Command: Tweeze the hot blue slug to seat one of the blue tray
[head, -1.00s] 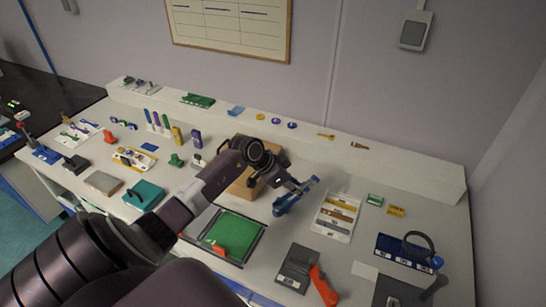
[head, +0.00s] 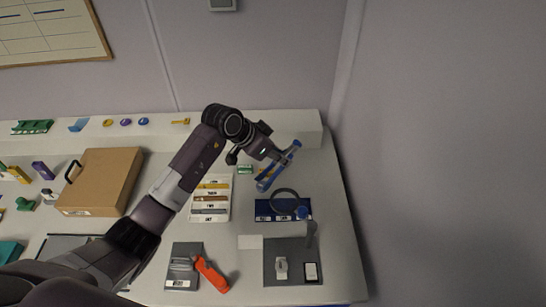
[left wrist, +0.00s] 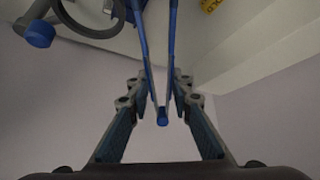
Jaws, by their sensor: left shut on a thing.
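My left gripper (head: 272,158) is shut on blue tweezers (head: 283,168), held tilted above the right rear of the bench. In the left wrist view the tweezers (left wrist: 145,50) stand between the fingers, their arms meeting at a blue end near me. Their tips run out of the picture, so I cannot tell whether they grip a slug. The dark blue tray (head: 265,210), with white labels on its front, lies below and in front of the tweezers. A dark ring on a stand partly covers it. I cannot make out the blue slug. My right gripper is not in view.
The ring (head: 284,190) stands up over the tray and shows in the left wrist view (left wrist: 88,30). A grey pad (head: 275,262) lies in front. A white rack (head: 211,213) of labelled strips, a brown case (head: 103,180) and an orange-handled tool (head: 210,274) lie left.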

